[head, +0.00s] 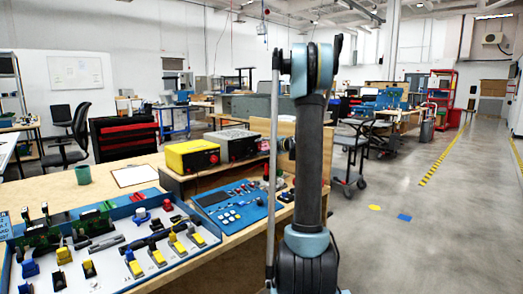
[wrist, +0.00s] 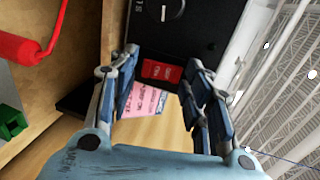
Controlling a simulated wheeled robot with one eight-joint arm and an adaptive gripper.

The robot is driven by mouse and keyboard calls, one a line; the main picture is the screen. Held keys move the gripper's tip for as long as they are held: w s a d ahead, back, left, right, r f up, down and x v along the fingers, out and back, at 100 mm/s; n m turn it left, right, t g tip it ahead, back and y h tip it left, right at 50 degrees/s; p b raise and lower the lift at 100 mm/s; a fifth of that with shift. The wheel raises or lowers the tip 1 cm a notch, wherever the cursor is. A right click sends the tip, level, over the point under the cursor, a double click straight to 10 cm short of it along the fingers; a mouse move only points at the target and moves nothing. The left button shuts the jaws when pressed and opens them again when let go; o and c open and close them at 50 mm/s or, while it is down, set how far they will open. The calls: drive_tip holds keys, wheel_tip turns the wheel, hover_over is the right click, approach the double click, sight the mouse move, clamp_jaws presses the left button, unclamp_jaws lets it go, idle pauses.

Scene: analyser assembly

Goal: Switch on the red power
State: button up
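A red power switch (wrist: 162,71) sits on the black front panel (wrist: 200,38) of a device in the wrist view. Small pale marks show on the switch. My gripper (wrist: 158,82) has its two blue-padded fingers spread apart, with nothing held between them. The switch appears between the fingertips, on the panel beyond them; I cannot tell whether anything touches. In the head view, a yellow box (head: 193,156) and a grey box (head: 236,143) with dark fronts stand on a raised wooden shelf. My upright arm hides most of the gripper there.
A pink label (wrist: 147,102) lies beyond the fingers. A red cylinder (wrist: 28,48) and a green part (wrist: 12,122) are at the left of the wrist view. In the head view, a blue panel of small parts (head: 240,212) lies in front of the shelf, beside a crowded parts board (head: 205,236).

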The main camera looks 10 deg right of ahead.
drive_tip(key=c, duration=0.4)
drive_tip(key=shift+c, duration=0.2)
drive_tip(key=shift+f+t, duration=0.1)
drive_tip(key=shift+t, duration=0.2)
drive_tip(key=shift+s+f+t+y, duration=0.1)
drive_tip(key=shift+f+t+y, duration=0.1)
drive_tip(key=shift+t+y, duration=0.45)
drive_tip(key=shift+s+f+t+y, duration=0.1)
drive_tip(key=shift+f+t+y, duration=0.1)
drive_tip(key=shift+t+y, duration=0.4)
drive_tip(key=o, duration=1)
drive_tip(key=shift+w, duration=0.15)
drive_tip(key=shift+o, duration=0.2)
drive_tip(key=shift+d, duration=0.1)
